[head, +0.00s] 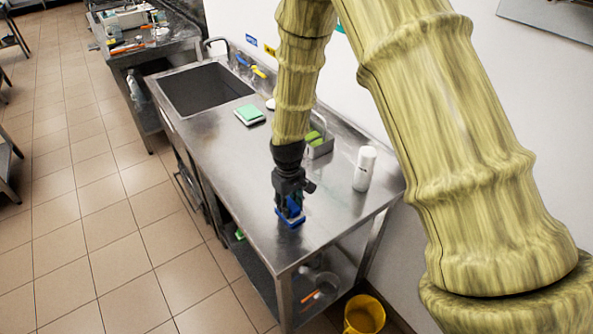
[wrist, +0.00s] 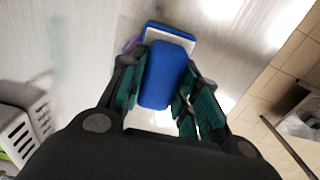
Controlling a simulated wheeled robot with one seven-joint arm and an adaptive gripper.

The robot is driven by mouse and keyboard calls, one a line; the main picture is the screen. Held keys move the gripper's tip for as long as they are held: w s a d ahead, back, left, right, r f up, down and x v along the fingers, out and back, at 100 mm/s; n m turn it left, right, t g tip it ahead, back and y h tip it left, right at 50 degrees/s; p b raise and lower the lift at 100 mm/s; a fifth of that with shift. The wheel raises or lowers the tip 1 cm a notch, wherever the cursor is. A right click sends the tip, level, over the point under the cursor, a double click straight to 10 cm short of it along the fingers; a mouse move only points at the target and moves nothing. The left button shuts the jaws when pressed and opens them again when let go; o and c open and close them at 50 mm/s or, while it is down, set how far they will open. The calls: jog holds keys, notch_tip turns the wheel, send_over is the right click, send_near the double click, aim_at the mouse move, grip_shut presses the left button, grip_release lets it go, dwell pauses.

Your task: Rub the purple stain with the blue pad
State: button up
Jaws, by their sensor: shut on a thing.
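The blue pad (head: 290,222) is at the near end of the steel counter, under my gripper (head: 289,204). In the wrist view the pad (wrist: 172,34) has a blue edge, a pale layer and a raised blue grip. My gripper (wrist: 161,78) is shut on that grip, a finger on each side. A small part of the purple stain (wrist: 130,45) shows at the left edge of the pad. The rest of it is hidden by the pad and a finger. The pad looks down on or very close to the counter; I cannot tell if it touches.
A white bottle (head: 365,168) stands to the right on the counter (head: 220,165). A metal caddy (head: 321,145) with green items and a green-topped sponge (head: 249,114) lie further back, near the sink (head: 205,88). A yellow bucket (head: 364,315) is on the floor.

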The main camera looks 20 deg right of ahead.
jog(key=shift+s+a, duration=0.15)
jog(key=shift+a, duration=0.6)
jog(key=shift+s+a+r+p, duration=0.1)
jog(key=shift+a+r+p, duration=0.1)
jog(key=shift+r+p, duration=0.7)
notch_tip(320, 180, up, 6)
jog(key=p, duration=0.3)
jog(key=shift+r, duration=0.2)
